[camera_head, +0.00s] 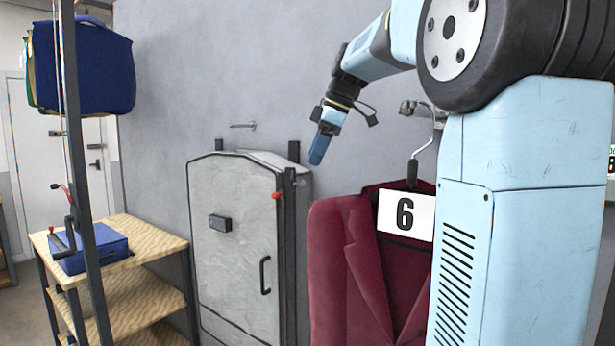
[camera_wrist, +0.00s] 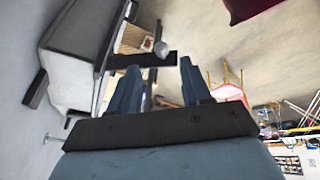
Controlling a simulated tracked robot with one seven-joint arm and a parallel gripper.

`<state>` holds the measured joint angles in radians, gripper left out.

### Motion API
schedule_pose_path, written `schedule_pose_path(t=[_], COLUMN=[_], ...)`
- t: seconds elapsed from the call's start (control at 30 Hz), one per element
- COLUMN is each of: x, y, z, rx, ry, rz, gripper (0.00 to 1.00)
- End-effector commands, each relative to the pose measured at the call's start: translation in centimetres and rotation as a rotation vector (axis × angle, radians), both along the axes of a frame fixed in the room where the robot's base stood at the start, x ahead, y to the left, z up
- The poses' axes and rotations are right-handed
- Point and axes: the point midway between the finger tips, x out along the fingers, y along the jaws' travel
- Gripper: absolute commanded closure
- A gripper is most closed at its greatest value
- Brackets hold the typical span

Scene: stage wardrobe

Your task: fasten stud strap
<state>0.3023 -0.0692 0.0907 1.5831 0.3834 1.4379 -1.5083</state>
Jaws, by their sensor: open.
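My gripper (camera_head: 321,145) points down in front of the grey wall, above the right side of a grey cabinet (camera_head: 238,240). In the wrist view my gripper (camera_wrist: 159,66) has its two blue fingers apart, with nothing held between them. A dark flat bar (camera_wrist: 168,58) shows beyond the fingertips, with a small grey round knob beside it. I cannot tell whether this bar is the stud strap. The cabinet door is closed and has a dark handle and a small orange-red knob (camera_head: 277,195) near its upper right edge.
A wooden shelf unit (camera_head: 150,237) with a blue box (camera_head: 92,250) stands left, behind a dark upright post. A blue bag (camera_head: 95,65) hangs upper left.

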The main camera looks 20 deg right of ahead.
Motion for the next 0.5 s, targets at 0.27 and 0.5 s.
schedule_pose_path(t=[0.27,0.5], x=[1.1,1.6], y=[1.5,2.1], z=[-4.2,-5.8], rx=[0.0,0.0], ry=[0.002,0.001], rz=[0.001,0.0], gripper=[0.52,0.52])
